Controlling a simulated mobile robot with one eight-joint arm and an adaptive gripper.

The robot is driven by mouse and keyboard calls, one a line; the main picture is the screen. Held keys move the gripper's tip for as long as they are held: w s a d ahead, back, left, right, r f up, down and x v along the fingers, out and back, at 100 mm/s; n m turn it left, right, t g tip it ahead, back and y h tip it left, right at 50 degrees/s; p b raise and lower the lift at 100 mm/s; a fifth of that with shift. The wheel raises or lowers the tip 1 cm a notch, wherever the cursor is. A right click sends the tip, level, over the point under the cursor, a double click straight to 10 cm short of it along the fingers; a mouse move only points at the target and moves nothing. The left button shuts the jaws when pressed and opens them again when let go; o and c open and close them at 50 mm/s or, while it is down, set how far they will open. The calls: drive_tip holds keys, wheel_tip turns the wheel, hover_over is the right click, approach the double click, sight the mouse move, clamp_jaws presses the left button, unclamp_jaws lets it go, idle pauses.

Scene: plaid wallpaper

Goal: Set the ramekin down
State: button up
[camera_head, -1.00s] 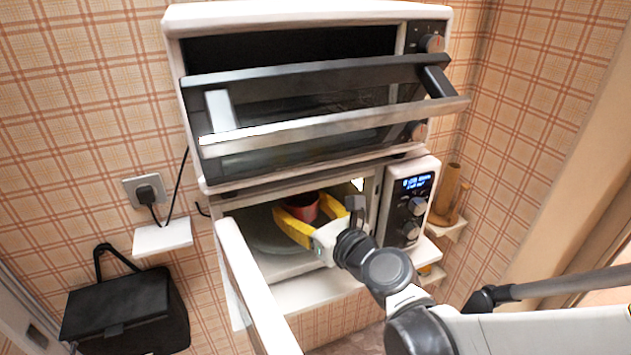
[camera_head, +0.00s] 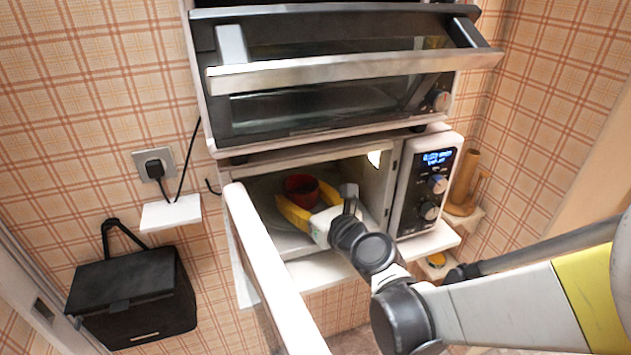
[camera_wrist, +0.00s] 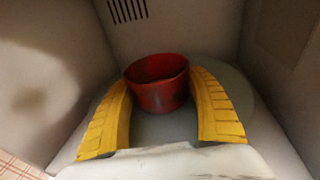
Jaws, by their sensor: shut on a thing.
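The ramekin (camera_head: 301,186) is a small red cup inside the open microwave (camera_head: 408,205). It also shows in the wrist view (camera_wrist: 158,95), upright, over the round turntable plate (camera_wrist: 238,98). My gripper (camera_head: 306,194) reaches in through the microwave opening. Its yellow fingers are on either side of the ramekin, shut on it, as the wrist view (camera_wrist: 158,80) shows. Whether the ramekin's base touches the plate I cannot tell.
The open microwave door (camera_head: 268,270) stands to the left of my arm. A toaster oven (camera_head: 340,140) with its door tilted out sits on top of the microwave. A small shelf with a brown wooden holder (camera_head: 465,185) is at the right. A black bag (camera_head: 130,300) hangs at the left.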

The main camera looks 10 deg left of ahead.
drive_tip(key=shift+f, duration=0.25)
drive_tip(key=o, duration=1.1)
drive_tip(key=shift+o, duration=1.1)
drive_tip(key=shift+r, duration=0.15)
